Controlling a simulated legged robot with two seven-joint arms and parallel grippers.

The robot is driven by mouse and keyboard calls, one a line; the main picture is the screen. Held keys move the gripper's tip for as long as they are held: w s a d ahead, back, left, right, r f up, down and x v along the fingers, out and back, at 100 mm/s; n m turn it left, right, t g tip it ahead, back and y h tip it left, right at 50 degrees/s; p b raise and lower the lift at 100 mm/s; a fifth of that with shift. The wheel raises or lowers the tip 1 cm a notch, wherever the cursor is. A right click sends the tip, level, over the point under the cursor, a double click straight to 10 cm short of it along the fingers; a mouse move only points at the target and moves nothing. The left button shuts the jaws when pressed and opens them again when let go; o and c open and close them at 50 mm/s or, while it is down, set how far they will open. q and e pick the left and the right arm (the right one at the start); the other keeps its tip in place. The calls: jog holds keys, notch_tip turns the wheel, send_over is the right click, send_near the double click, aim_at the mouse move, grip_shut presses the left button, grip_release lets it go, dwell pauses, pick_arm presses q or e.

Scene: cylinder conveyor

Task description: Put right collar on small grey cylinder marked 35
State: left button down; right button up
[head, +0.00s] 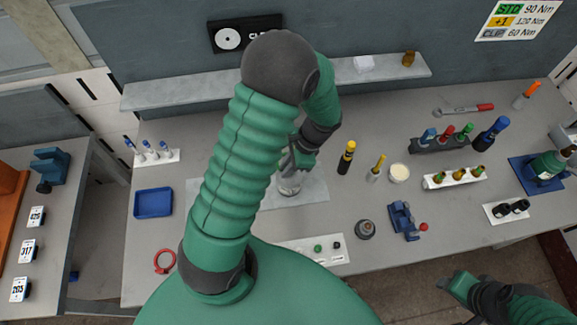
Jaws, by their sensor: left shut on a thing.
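My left gripper (291,168) points down over the grey mat (318,190) in the middle of the bench. It is shut on a pale grey cylinder (289,187), partly hidden by the fingers. Any number on it is too small to read. Two dark ring-like parts (518,206) sit side by side on a small white tray at the right; they may be the collars, but I cannot be sure. My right gripper (451,284) is low at the right, off the bench's front edge; whether it is open cannot be told.
A dark round part (365,229) and a blue vise (404,219) stand right of the mat. A yellow-topped tool (346,157) and white cup (399,173) stand behind them. A blue tray (153,202) lies left.

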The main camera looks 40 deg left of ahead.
pick_arm(q)
jog(key=shift+d, duration=0.25)
pick_arm(e)
jog(key=shift+d+f, duration=0.1)
jog(key=shift+d, duration=0.1)
pick_arm(q)
jog(key=shift+f, duration=0.1)
jog(key=shift+d+f, duration=0.15)
jog(key=shift+f, duration=0.05)
pick_arm(e)
jog(key=shift+d+f, duration=0.2)
pick_arm(q)
jog(key=shift+f, duration=0.1)
pick_arm(e)
jog(key=shift+a, duration=0.15)
pick_arm(q)
jog(key=shift+a+r+p, duration=0.2)
jog(key=shift+r+p, duration=0.2)
jog(key=shift+r, duration=0.1)
pick_arm(e)
jog(key=shift+r, duration=0.6)
pick_arm(q)
jog(key=shift+d, duration=0.25)
pick_arm(e)
jog(key=shift+r, duration=0.15)
pick_arm(q)
jog(key=shift+f, duration=0.5)
pick_arm(e)
jog(key=shift+f, duration=0.3)
